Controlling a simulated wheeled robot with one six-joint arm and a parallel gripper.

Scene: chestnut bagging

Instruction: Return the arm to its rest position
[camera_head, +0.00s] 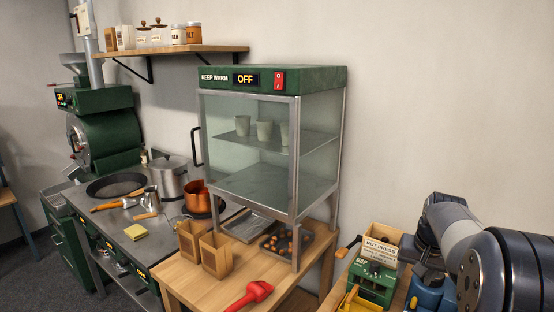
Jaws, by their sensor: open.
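My arm (465,235) shows at the lower right, a grey and dark jointed arm folded close to the camera. A dark and blue part (430,285) is visible below its bend; I cannot tell what it belongs to. My gripper's fingers are not visible, being hidden behind the arm or outside the picture.
A green nut press (372,283) stands just left of my arm. The wall above my arm is bare.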

